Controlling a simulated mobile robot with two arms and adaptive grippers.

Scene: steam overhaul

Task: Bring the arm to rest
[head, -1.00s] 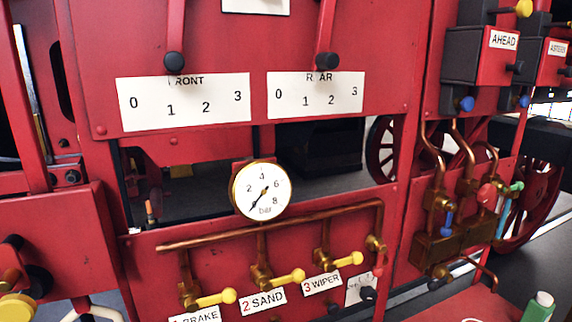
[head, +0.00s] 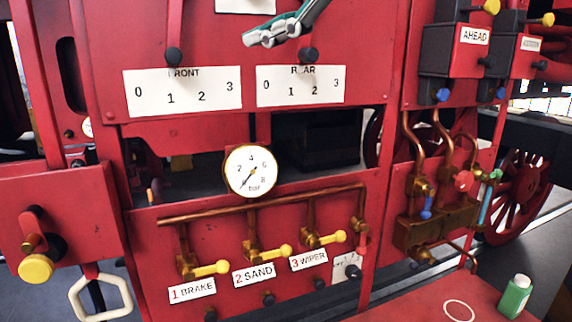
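My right gripper (head: 264,37), grey and teal, reaches in from the top edge of the head view, slanting down to the left. It is in front of the upper red panel, beside the black knob of the rear lever (head: 308,55), and covers part of that lever's shaft. I cannot tell whether its fingers are open or shut, or whether it touches the lever. No held object shows. My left gripper is not in view. The front lever (head: 174,55) hangs straight down above the FRONT scale plate (head: 184,91); the REAR scale plate (head: 301,86) is below the rear lever.
A round pressure gauge (head: 250,171) sits mid-panel. Yellow-handled valves for brake (head: 208,269), sand (head: 270,253) and wiper (head: 325,239) stick out below it. Copper pipework (head: 430,215) is at the right. A green bottle (head: 515,296) stands on the red surface at lower right.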

